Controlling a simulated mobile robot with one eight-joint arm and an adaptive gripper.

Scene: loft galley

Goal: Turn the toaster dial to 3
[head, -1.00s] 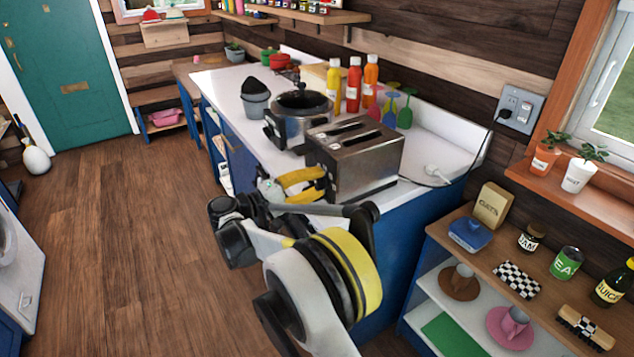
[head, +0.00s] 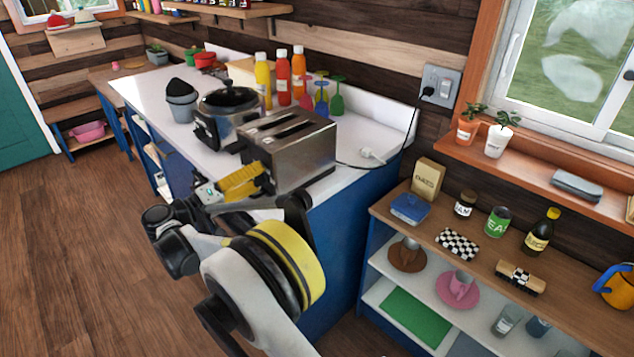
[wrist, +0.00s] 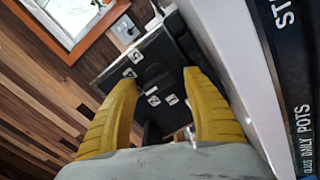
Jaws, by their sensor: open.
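The silver toaster (head: 300,160) stands on the white counter near its front end, with two slots on top. My gripper (head: 240,183) is beside the toaster's left end in the head view. In the wrist view its two yellow fingers (wrist: 160,82) are apart, with the panel beyond and between them. Whether they touch anything there is unclear.
A pot with a black lid (head: 228,115) stands just behind the toaster. Sauce bottles (head: 282,78) and colored glasses (head: 322,95) stand near the wall. A black cord (head: 388,150) runs to the wall outlet (head: 440,85). A loaded shelf unit (head: 385,215) is at the right.

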